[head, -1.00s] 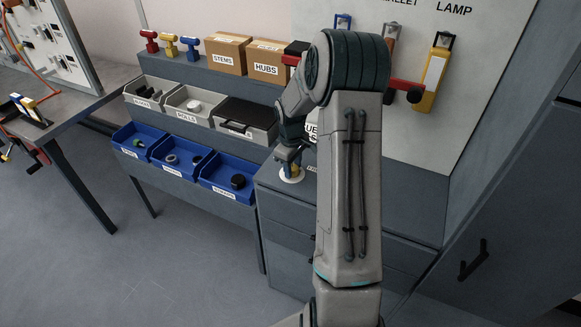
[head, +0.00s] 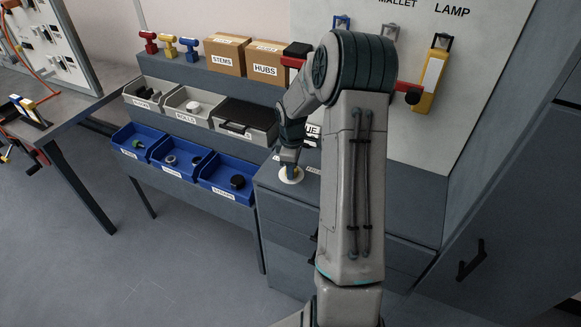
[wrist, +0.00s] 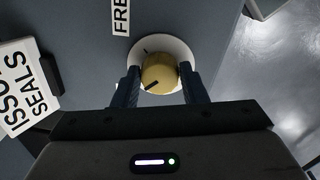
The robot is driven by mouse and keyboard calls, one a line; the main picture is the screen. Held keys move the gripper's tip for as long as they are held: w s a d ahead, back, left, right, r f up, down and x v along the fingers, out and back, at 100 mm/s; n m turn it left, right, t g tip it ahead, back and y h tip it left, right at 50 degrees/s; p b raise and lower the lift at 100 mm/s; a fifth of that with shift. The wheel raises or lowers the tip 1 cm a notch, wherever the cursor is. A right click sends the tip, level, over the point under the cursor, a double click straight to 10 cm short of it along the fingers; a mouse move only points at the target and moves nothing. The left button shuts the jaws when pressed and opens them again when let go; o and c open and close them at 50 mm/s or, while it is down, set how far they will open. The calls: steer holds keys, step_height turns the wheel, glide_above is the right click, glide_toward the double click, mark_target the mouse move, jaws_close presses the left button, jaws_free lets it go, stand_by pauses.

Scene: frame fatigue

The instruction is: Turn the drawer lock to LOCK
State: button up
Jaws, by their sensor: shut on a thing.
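The drawer lock is a round brass knob (wrist: 159,72) on a white disc (wrist: 178,46), set on the grey cabinet top. In the wrist view the knob sits between the two fingers of my gripper (wrist: 160,76), which is shut on it. A dark line on the knob points to the lower left, and a small dark mark shows near its upper edge. A white label reading "FRE" (wrist: 121,17) is cut off at the top; no LOCK label is readable. In the head view my gripper (head: 289,165) is over the white disc (head: 291,179), mostly hiding the knob.
A white label with "SEALS" (wrist: 27,88) is at the left of the wrist view. Blue bins (head: 228,182) and grey bins (head: 187,106) stand left of the cabinet.

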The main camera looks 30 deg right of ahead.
steer(key=shift+a, duration=0.1)
steer(key=o, duration=1)
steer(key=shift+a, duration=0.1)
steer(key=shift+c, duration=0.2)
steer(key=shift+r, duration=0.15)
step_height(320, 180, up, 14)
steer(key=b, duration=0.1)
steer(key=shift+s+a+f, duration=0.15)
steer(key=shift+s+f, duration=0.05)
steer(key=shift+s, duration=0.05)
